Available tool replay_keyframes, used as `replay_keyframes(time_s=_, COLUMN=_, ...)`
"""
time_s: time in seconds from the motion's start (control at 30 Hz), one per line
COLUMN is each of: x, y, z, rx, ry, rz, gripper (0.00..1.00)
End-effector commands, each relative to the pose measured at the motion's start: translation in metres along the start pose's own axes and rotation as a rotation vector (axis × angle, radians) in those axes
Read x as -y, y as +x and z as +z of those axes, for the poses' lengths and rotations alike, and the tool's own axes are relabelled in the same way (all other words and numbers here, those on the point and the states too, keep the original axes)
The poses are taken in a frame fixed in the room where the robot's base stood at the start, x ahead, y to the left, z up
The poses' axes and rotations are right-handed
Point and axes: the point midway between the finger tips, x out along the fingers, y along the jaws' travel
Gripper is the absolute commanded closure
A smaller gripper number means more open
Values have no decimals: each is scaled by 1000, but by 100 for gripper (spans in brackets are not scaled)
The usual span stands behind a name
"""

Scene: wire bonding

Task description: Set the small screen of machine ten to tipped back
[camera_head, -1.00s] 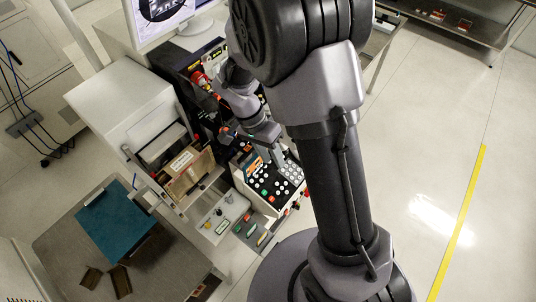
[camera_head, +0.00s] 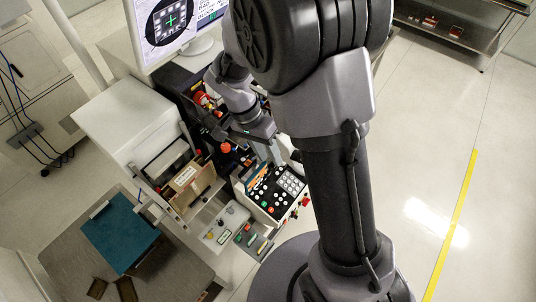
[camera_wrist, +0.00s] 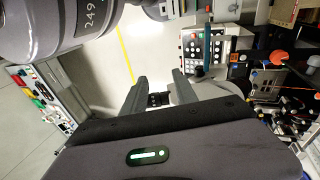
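The keypad panel (camera_head: 283,190) of a machine has white, red and green buttons, and it also shows in the wrist view (camera_wrist: 196,52). A small orange-lit display (camera_head: 257,177) is at its upper left in the head view; I cannot tell surely whether this is the small screen, nor its tilt. A thin teal-edged plate (camera_wrist: 207,50) stands edge-on over the panel in the wrist view. My gripper (camera_wrist: 160,78) is open, its two fingers apart with nothing visibly held. In the head view it hangs just above the panel's far side, its tips partly hidden.
A large monitor (camera_head: 168,28) stands on the machine's bench. Red knobs (camera_head: 226,148) and cables crowd the space beside my arm. A table (camera_head: 60,230) with a teal mat (camera_head: 120,235) is at lower left.

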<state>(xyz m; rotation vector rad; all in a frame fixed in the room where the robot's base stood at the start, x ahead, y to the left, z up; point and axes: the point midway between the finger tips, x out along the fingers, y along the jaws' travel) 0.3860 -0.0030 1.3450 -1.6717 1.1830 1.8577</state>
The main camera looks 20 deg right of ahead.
Motion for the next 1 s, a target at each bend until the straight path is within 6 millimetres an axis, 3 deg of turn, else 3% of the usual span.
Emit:
replay_keyframes(time_s=0.3, x=-10, y=-28, z=-2, rx=0, ry=1, rz=-1, gripper=65)
replay_keyframes(time_s=0.8, x=-10, y=-27, z=-2, rx=0, ry=0, rz=0, gripper=65)
replay_keyframes(time_s=0.9, x=-10, y=-20, z=-2, rx=11, ry=3, rz=-15, gripper=83)
replay_keyframes(time_s=1.0, x=-11, y=11, z=0, rx=76, ry=18, rz=-117, gripper=100)
